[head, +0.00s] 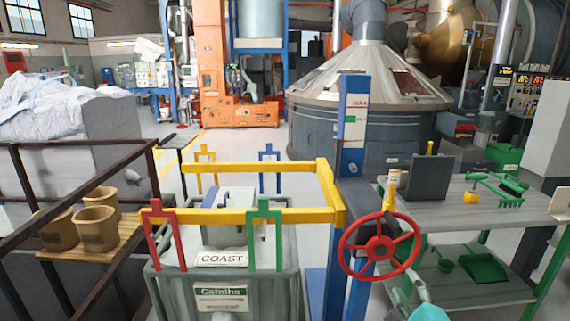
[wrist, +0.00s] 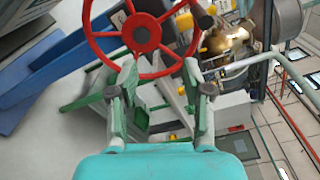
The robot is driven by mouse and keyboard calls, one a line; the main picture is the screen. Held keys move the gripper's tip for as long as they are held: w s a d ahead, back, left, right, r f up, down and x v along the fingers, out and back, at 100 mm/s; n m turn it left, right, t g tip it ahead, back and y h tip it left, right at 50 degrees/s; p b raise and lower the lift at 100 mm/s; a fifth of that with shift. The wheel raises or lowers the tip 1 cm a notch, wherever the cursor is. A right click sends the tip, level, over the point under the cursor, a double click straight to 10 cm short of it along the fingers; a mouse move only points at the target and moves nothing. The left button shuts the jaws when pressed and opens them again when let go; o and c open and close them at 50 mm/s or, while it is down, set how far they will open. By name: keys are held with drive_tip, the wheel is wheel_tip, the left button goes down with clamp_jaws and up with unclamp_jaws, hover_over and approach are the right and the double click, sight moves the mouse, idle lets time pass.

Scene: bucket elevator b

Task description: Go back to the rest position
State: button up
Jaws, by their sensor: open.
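My gripper (wrist: 161,72) is open in the wrist view, its two green-grey fingers apart with nothing held between them. The red handwheel (wrist: 142,33) shows just beyond the fingertips, its lower rim near them; I cannot tell whether they touch. In the head view the red handwheel (head: 380,246) stands at the front of the blue post (head: 353,125).
A grey workbench (head: 450,210) with green tools stands right of the wheel. A dark railing and a wooden shelf (head: 100,243) with tan buckets (head: 97,230) stand at far left.

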drive_tip(key=s+a+f+n+g, duration=0.1)
drive_tip(key=s+a+f+n, duration=0.35)
drive_tip(key=s+f, duration=0.5)
drive_tip(key=s+a+f+n, duration=0.3)
drive_tip(key=s+f+n, duration=0.3)
drive_tip(key=s, duration=0.7)
drive_tip(key=s+a+r+n+g, duration=0.1)
drive_tip(key=s+a+n, duration=0.2)
drive_tip(key=s+n, duration=0.9)
drive_tip(key=s, duration=1.3)
drive_tip(key=shift+s+a+r+g+y, duration=0.2)
drive_tip(key=shift+g+y, duration=0.1)
drive_tip(key=shift+g, duration=0.1)
